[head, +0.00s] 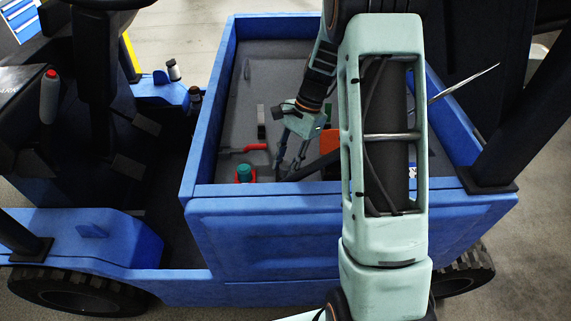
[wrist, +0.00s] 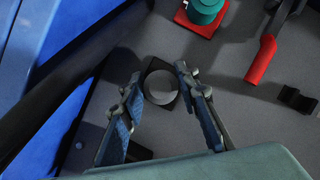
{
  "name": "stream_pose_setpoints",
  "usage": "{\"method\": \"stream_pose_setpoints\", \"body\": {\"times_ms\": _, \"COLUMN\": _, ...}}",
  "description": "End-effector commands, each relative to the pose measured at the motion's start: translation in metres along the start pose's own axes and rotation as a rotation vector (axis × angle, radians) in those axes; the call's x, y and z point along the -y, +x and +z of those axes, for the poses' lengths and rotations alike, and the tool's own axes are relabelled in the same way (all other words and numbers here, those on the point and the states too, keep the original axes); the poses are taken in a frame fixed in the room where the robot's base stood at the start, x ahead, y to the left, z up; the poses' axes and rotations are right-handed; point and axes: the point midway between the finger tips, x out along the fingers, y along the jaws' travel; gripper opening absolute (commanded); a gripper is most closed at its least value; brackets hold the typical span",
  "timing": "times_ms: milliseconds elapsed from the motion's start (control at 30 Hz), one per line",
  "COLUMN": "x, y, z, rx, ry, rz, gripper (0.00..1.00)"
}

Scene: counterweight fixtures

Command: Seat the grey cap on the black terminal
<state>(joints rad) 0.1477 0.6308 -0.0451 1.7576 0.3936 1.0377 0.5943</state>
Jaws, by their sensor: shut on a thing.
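The grey cap (wrist: 160,87) shows in the wrist view as a round grey disc between my fingertips. The black terminal (wrist: 152,66) shows as a dark, square-cornered edge around and behind the disc. My gripper (wrist: 158,78) has one finger on each side of the cap and is shut on it. I cannot tell from this angle whether the cap rests on the terminal or is held just above it. In the head view my gripper (head: 290,163) reaches down near the floor of the blue truck bed. The cap and terminal cannot be made out there.
A teal knob (wrist: 203,10) on a red base (wrist: 200,28) stands close by. A red lever (wrist: 262,60) and a black clip (wrist: 298,100) lie to the right. The blue bed wall (head: 340,190) rises near my gripper. Grey floor between the fixtures is bare.

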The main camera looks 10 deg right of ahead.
Motion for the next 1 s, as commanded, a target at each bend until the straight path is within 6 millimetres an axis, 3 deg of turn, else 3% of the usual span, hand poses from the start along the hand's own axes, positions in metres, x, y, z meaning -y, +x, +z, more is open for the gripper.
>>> {"method": "stream_pose_setpoints", "body": {"times_ms": 467, "x": -0.0004, "y": 0.0096, "z": -0.0039, "rx": 0.0, "ry": 0.0, "rz": 0.0, "gripper": 0.19}}
{"method": "stream_pose_setpoints", "body": {"times_ms": 500, "x": -0.0003, "y": 0.0097, "z": -0.0039, "rx": 0.0, "ry": 0.0, "rz": 0.0, "gripper": 0.3}}
{"method": "stream_pose_setpoints", "body": {"times_ms": 667, "x": -0.0003, "y": 0.0091, "z": -0.0037, "rx": 0.0, "ry": 0.0, "rz": 0.0, "gripper": 0.48}}
{"method": "stream_pose_setpoints", "body": {"times_ms": 1000, "x": -0.0002, "y": 0.0066, "z": -0.0039, "rx": 0.0, "ry": 0.0, "rz": -0.001, "gripper": 0.49}}
